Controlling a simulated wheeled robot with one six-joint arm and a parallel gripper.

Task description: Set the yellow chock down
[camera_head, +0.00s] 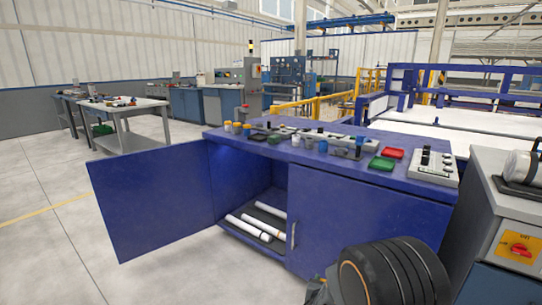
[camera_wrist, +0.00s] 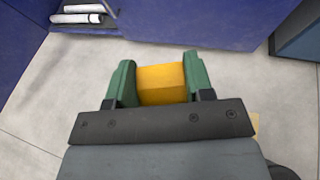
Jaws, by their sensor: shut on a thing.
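In the wrist view my gripper (camera_wrist: 160,84) has green fingers closed on the two sides of the yellow chock (camera_wrist: 162,82). The chock is a yellow block held between the fingers, over pale concrete floor. I cannot tell how high above the floor it is. In the head view the chock is hidden; only part of my arm shows at the bottom right.
A blue cabinet (camera_head: 361,220) stands ahead with its left door (camera_head: 155,200) swung open. White pipes (camera_head: 250,228) lie inside; they also show in the wrist view (camera_wrist: 77,14). A grey cabinet (camera_head: 500,225) stands at the right. Floor at the left is clear.

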